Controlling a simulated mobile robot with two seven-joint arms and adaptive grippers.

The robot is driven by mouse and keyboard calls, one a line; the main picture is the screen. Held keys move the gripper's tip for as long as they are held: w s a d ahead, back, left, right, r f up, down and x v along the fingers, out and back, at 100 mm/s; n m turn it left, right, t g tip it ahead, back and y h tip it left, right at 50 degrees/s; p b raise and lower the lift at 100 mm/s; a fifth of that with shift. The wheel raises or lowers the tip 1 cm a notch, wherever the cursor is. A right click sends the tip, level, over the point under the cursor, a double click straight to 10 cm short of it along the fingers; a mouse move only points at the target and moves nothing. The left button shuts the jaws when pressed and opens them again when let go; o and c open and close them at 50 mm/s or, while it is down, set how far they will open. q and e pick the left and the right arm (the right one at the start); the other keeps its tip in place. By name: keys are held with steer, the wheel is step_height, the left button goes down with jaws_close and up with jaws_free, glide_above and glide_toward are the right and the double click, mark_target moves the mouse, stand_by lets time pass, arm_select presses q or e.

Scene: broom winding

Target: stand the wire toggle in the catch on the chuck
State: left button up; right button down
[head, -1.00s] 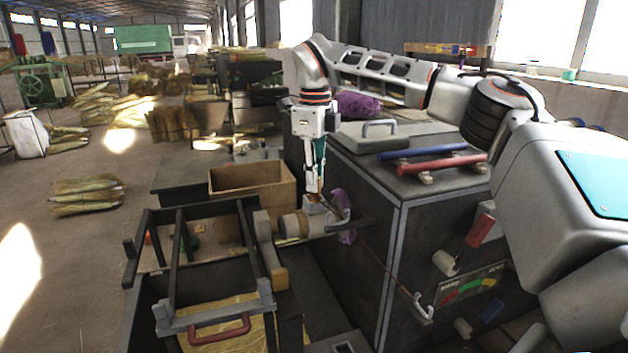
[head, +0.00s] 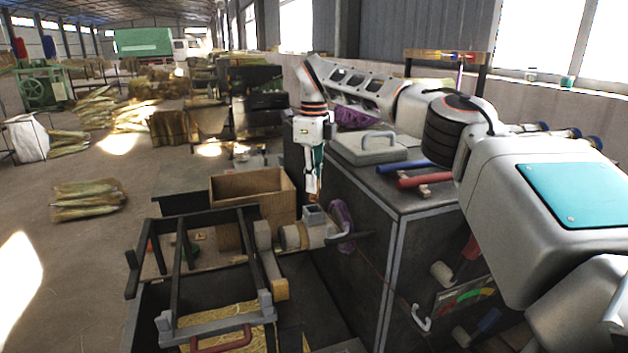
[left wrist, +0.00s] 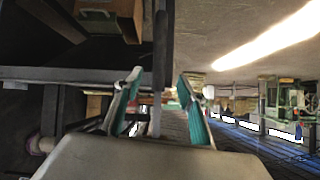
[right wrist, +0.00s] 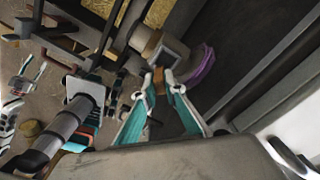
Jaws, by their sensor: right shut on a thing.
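The chuck (head: 292,236) is a pale, round-bodied part with a grey square catch (head: 313,213) on its top. In the right wrist view the chuck (right wrist: 146,40) and the grey catch (right wrist: 170,50) are just beyond the fingertips. My right gripper (head: 313,190) points down over the catch. It is shut on a small brownish piece (right wrist: 159,82), seemingly the wire toggle, partly hidden by the fingers. Whether the piece touches the catch I cannot tell. My left gripper (left wrist: 158,82) shows only in its wrist view; its fingers are apart, with a dark bar in line between them.
A purple ring-shaped part (head: 341,222) stands right of the chuck.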

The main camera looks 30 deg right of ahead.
steer(key=shift+w+d, duration=0.15)
steer(key=shift+w, duration=0.15)
steer(key=shift+w+d+f+p, duration=0.25)
steer(key=shift+w+f+p, duration=0.1)
steer(key=shift+f, duration=0.3)
steer(key=shift+s+f, duration=0.1)
steer(key=shift+f, duration=0.55)
arm_select(q)
steer(key=shift+s+a+f, duration=0.4)
steer(key=shift+s, duration=0.05)
steer(key=shift+w+a, duration=0.15)
steer(key=shift+a, duration=0.15)
steer(key=shift+r, duration=0.1)
